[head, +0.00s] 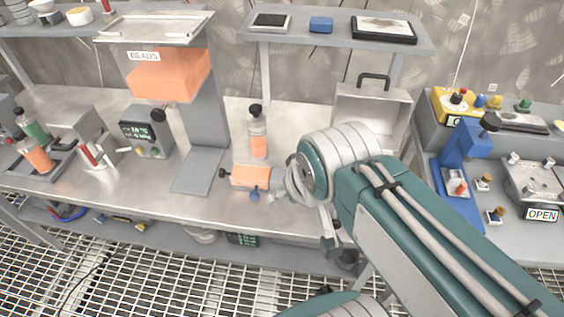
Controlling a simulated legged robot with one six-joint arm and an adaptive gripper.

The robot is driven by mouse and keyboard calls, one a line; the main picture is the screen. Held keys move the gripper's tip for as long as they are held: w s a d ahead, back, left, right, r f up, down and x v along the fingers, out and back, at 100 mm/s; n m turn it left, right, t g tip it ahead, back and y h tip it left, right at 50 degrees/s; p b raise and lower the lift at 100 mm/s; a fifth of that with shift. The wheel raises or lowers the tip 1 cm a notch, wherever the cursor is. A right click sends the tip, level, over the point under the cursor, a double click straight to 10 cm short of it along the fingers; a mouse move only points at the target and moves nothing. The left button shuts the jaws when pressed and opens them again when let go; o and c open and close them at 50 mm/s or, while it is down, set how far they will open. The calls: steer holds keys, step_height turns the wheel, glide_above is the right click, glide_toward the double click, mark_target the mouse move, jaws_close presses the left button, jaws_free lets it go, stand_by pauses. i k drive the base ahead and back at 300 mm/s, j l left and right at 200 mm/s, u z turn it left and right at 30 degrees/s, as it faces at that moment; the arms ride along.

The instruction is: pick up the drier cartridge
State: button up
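A clear upright cylinder (258,135) with a black cap and orange filling stands on the steel bench, left of my arm. It looks like the drier cartridge. A second orange piece (250,178), lying level with a dark knob at its left end and a blue part below, is nearer the bench's front edge; I cannot tell for sure which of them is the cartridge. My gripper (278,195) is at the end of my arm, just right of the level orange piece. It is small and partly hidden by my wrist, so its opening and any contact are unclear.
A hopper marked BEADS (170,75) with orange filling stands behind on the left. A gauge box (145,138) and bottles (34,152) are further left. An open metal case (372,110) is behind my arm. A blue press (460,165) stands right. A shelf (335,38) hangs above.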

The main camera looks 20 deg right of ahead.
mark_target(29, 147)
steer(key=u, duration=1.25)
steer(key=i+j+z, duration=0.3)
steer(key=i, duration=0.3)
steer(key=i+j+z, duration=0.25)
steer(key=i+j, duration=0.3)
steer(key=i+j+z, duration=0.3)
steer(key=i+j, duration=0.15)
steer(key=j, duration=0.15)
steer(key=i+j+z, duration=0.25)
steer(key=i+j, duration=0.2)
steer(key=j, duration=0.25)
